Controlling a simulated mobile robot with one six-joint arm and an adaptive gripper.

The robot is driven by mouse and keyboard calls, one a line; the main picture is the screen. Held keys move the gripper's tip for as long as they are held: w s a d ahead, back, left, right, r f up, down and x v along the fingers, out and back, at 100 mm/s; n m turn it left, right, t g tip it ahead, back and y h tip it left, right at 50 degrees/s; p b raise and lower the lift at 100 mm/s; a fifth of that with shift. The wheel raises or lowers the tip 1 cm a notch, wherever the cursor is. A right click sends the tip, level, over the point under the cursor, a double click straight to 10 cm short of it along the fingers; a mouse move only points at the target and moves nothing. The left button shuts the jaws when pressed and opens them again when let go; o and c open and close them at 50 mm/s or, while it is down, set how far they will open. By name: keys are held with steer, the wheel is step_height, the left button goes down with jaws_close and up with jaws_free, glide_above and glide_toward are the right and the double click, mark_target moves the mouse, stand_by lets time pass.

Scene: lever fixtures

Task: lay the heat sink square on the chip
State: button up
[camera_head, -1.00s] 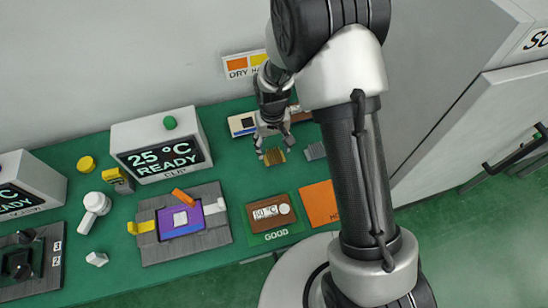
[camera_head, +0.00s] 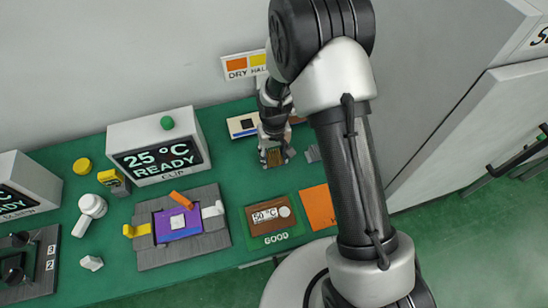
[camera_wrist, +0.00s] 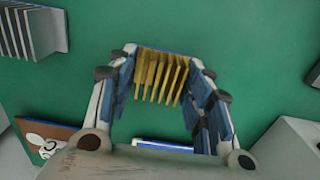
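The gold finned heat sink (camera_head: 274,157) lies on the green bench top. In the wrist view the heat sink (camera_wrist: 160,76) is between the fingertips, its fins running along the fingers. My gripper (camera_head: 276,155) is low over it, one finger on each side; in the wrist view the gripper (camera_wrist: 165,62) looks open, and contact with the sides cannot be made out. The chip (camera_head: 178,221) is a pale square on the purple board (camera_head: 190,229), held in a dark grey fixture (camera_head: 150,259) to the left, with nothing on top of it.
The fixture has a yellow lever (camera_head: 137,230), an orange lever (camera_head: 181,197) and a white lever (camera_head: 213,209). A grey finned block (camera_head: 312,153) lies right of my gripper. The GOOD board (camera_head: 268,239) and an orange pad (camera_head: 318,206) lie nearer. The CLIP display box (camera_head: 158,146) stands behind the fixture.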

steer(key=c, duration=0.7)
steer(key=shift+r, duration=0.1)
